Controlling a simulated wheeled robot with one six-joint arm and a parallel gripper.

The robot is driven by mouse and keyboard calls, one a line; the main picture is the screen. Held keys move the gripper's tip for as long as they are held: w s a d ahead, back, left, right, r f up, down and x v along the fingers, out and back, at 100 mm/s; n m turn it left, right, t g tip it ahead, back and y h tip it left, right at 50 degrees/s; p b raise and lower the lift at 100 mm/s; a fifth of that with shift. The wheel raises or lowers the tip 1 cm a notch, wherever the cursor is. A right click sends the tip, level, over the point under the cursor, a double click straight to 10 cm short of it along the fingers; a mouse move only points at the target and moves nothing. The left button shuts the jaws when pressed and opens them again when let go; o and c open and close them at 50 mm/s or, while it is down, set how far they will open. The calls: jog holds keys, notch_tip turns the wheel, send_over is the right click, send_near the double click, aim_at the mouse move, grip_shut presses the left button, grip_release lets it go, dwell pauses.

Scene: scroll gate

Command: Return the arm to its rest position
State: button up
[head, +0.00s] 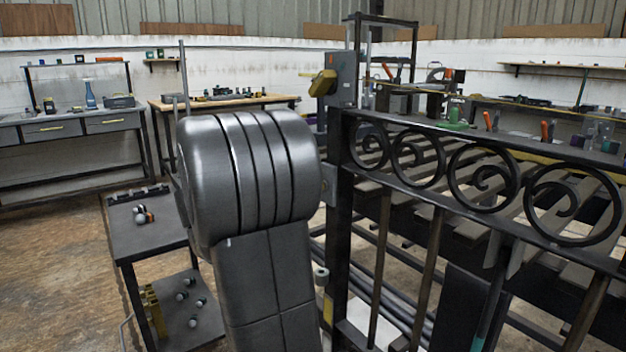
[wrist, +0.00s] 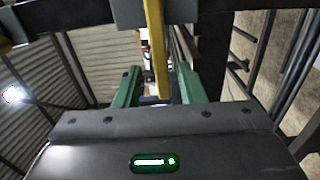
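My gripper (wrist: 158,68) shows in the wrist view with its two green fingers apart. A yellow bar (wrist: 156,40) stands between them in the picture; a gap seems to show on either side of it, and I cannot tell whether it touches a finger. In the head view my own dark grey arm fills the middle and hides my gripper. The scroll gate (head: 437,207) is at the right, with a row of dark metal scrolls along its top. A yellow handle (head: 322,83) sticks out from a grey box (head: 344,80) on the gate's post.
A small dark cart (head: 150,238) with balls and small parts stands left of my arm. Workbenches (head: 70,128) line the back wall. Behind the gate is a slatted rack (head: 460,165). Open floor (head: 50,270) lies at the lower left.

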jog(key=shift+w+d+f+n+p, duration=0.1)
jog(key=shift+d+f+n+p, duration=0.2)
jog(key=shift+n+p, duration=0.4)
jog(key=shift+w+d+f+n+p, duration=0.1)
jog(key=shift+f+n+p, duration=0.35)
jog(key=shift+p, duration=0.4)
